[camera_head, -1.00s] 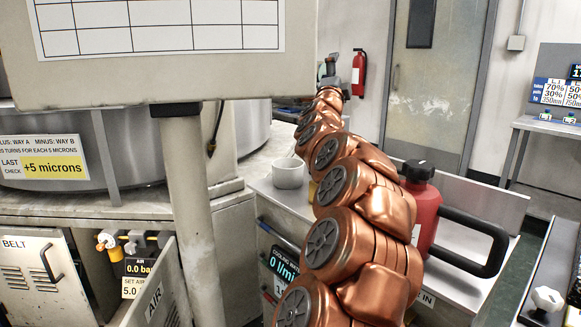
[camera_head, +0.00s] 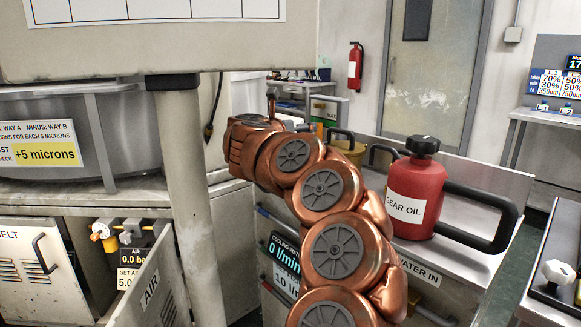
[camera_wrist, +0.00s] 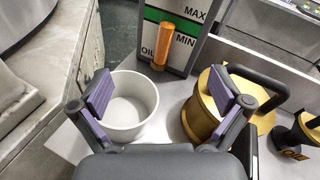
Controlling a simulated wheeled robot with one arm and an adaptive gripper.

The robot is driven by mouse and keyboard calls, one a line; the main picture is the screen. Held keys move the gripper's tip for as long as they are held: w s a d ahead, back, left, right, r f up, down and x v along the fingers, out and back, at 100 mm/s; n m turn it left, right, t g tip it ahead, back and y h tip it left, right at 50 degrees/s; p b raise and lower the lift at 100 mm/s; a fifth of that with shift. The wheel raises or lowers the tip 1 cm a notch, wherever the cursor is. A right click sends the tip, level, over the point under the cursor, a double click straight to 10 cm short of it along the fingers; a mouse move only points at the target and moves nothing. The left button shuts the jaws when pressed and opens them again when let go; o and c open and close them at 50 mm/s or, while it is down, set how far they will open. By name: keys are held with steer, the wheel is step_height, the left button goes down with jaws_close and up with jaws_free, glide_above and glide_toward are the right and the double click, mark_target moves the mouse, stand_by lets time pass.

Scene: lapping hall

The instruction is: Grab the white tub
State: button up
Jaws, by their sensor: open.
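The white tub (camera_wrist: 127,110) shows in the wrist view as a round, open-topped, upright tub that looks empty. It stands on the light bench top, left of centre between my fingers as seen there. My gripper (camera_wrist: 160,94) is open with nothing in it, and its two purple-padded fingers are spread wide. The left finger overlaps the tub's left edge in the picture, and the right finger overlaps a brass-yellow can. I cannot tell whether a finger touches the tub. In the head view my arm hides the tub, and the fingers cannot be made out.
The handled brass-yellow can (camera_wrist: 200,118) stands close right of the tub, with another brass vessel (camera_wrist: 304,130) further right. Behind is an oil level panel (camera_wrist: 196,42) with an orange cylinder (camera_wrist: 163,44). The red gear oil can (camera_head: 415,190) stands on the bench. A grey post (camera_head: 188,170) is left.

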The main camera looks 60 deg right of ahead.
steer(key=w+a+f+y, duration=0.1)
steer(key=f, duration=0.1)
steer(key=w+a+f+m+y, duration=0.1)
steer(key=a+f, duration=0.1)
steer(key=f, duration=0.1)
steer(key=w+a+f+m, duration=0.1)
steer(key=a+f, duration=0.1)
steer(key=shift+w+a+f+y+b, duration=0.1)
steer(key=shift+f+y+b, duration=0.2)
steer(key=shift+y+b, duration=0.1)
steer(key=shift+m, duration=0.3)
steer(key=shift+f+b+x, duration=0.2)
steer(key=shift+b+x, duration=0.45)
steer(key=shift+x, duration=1.4)
steer(key=shift+w+b+x, duration=0.2)
steer(key=shift+b+x, duration=0.1)
steer(key=shift+x, duration=1.25)
steer(key=c, duration=0.8)
